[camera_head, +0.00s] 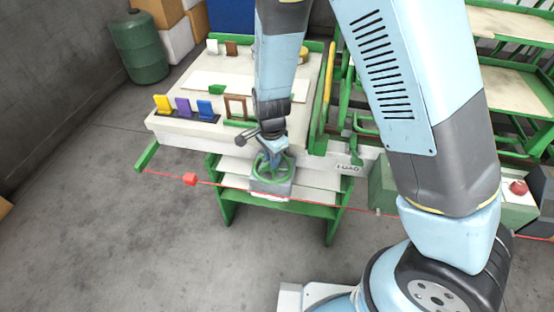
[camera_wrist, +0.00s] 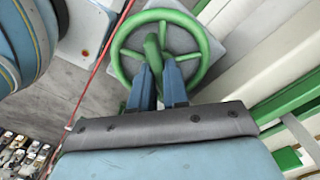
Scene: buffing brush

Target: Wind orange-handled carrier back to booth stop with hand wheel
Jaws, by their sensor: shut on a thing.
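The green hand wheel (camera_head: 285,172) is mounted on a grey block at the front of the bench. In the wrist view, the spoked hand wheel (camera_wrist: 203,37) fills the top middle. My gripper (camera_wrist: 157,70) reaches the wheel, its two blue fingers shut on the wheel's green handle (camera_wrist: 152,46). In the head view, my gripper (camera_head: 271,153) is partly hidden by its own wrist. I cannot make out an orange-handled carrier in either view; my arm covers part of the bench and the area to its right.
Yellow, purple and blue pieces (camera_head: 183,106) stand on the white-topped bench (camera_head: 170,125). A box with a red button (camera_head: 518,187) is at right. Open floor (camera_head: 120,230) lies to the left.

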